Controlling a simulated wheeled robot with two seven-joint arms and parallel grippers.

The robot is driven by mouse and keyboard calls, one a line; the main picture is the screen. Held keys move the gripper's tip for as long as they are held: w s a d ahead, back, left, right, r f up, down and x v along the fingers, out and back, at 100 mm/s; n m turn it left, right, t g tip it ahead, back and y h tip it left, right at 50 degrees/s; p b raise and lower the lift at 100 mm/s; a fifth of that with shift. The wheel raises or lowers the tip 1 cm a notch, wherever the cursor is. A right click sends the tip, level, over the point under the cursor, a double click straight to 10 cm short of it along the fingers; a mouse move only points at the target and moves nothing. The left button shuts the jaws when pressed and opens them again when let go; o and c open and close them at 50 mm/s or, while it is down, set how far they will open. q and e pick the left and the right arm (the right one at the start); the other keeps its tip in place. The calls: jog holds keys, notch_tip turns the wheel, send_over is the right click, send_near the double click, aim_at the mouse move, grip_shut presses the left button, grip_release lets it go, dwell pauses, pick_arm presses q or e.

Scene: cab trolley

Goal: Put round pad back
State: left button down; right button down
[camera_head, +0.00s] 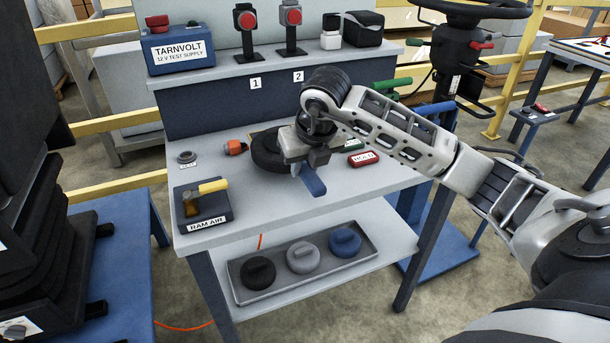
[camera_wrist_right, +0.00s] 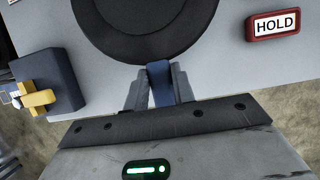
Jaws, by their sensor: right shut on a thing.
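My right gripper (camera_head: 309,160) is over the worktable, shut on a blue bar (camera_head: 314,182). In the right wrist view the blue bar (camera_wrist_right: 158,80) stands between the two fingers (camera_wrist_right: 158,88). A large round black pad (camera_head: 266,152) lies at the table's middle, partly hidden by my gripper in the head view. In the right wrist view the black pad (camera_wrist_right: 148,25) is just beyond the fingertips, and the blue bar reaches its edge. I cannot tell whether bar and pad are joined. My left gripper is not in view.
A grey tray (camera_head: 362,244) on the lower shelf holds black, grey and blue round pieces. The table carries a RAM AIR box (camera_head: 205,207), an orange item (camera_head: 235,148) and a red HOLD block (camera_head: 362,159). A TARNVOLT box (camera_head: 180,50) and red-topped posts stand on the raised shelf.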

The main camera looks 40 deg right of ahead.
notch_tip(320, 180, down, 2)
jog(key=shift+f, duration=0.35)
jog(key=c, duration=1.2)
grip_release()
jog(key=shift+f, duration=0.1)
jog(key=shift+o, duration=0.2)
jog(key=v, duration=1.2)
jog(key=shift+p, duration=0.4)
